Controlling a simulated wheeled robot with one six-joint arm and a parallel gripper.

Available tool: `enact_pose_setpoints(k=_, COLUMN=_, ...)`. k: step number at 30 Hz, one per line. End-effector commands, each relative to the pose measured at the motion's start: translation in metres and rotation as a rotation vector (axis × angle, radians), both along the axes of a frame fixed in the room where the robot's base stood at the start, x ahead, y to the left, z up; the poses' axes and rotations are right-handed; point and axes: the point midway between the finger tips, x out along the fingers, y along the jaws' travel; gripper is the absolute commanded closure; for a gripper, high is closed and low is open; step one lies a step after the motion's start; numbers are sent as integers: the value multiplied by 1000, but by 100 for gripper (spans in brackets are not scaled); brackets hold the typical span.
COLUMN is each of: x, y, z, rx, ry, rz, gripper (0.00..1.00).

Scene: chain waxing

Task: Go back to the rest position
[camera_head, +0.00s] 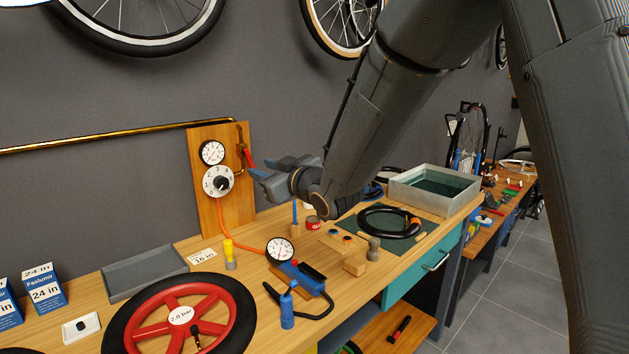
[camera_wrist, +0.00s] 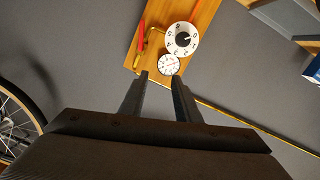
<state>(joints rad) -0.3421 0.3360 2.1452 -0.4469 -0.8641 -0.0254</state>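My gripper (camera_head: 262,172) is raised above the workbench (camera_head: 180,262), in front of a wooden wall panel (camera_head: 205,140). The panel carries a round gauge (camera_head: 212,152), a numbered dial (camera_head: 218,182) and a red lever (camera_head: 247,157). In the head view the gripper's tips overlap the panel's right edge near the lever. In the wrist view the two fingers of my gripper (camera_wrist: 160,80) stand apart with nothing between them. There the dial (camera_wrist: 181,39), gauge (camera_wrist: 168,64) and red lever (camera_wrist: 142,36) show beyond the fingertips, apart from them.
Below lie a red wheel (camera_head: 214,328) marked 2.0 bar, a blue pump with a gauge (camera_head: 281,249), a grey tray (camera_head: 150,272) and blue boxes (camera_head: 44,289). A water basin (camera_head: 435,190) stands right. Wheels (camera_head: 340,22) hang above. Floor (camera_head: 495,300) is clear at right.

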Motion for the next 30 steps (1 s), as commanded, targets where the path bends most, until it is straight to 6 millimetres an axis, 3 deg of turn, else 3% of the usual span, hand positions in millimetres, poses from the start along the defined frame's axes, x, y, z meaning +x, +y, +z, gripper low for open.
enact_pose_setpoints(k=11, x=0, y=-77, z=-72, rx=-100, ry=225, rz=-183, gripper=70)
enact_pose_setpoints(k=16, x=-19, y=-140, z=-130, rx=-165, ry=421, rz=-324, gripper=70)
enact_pose_setpoints(k=20, x=-58, y=-200, z=-186, rx=-218, ry=638, rz=-457, gripper=70)
enact_pose_setpoints(k=24, x=-119, y=-254, z=-239, rx=-257, ry=887, rz=-589, gripper=70)
enact_pose_setpoints(k=30, x=-221, y=-300, z=-291, rx=-280, ry=1237, rz=-722, gripper=70)
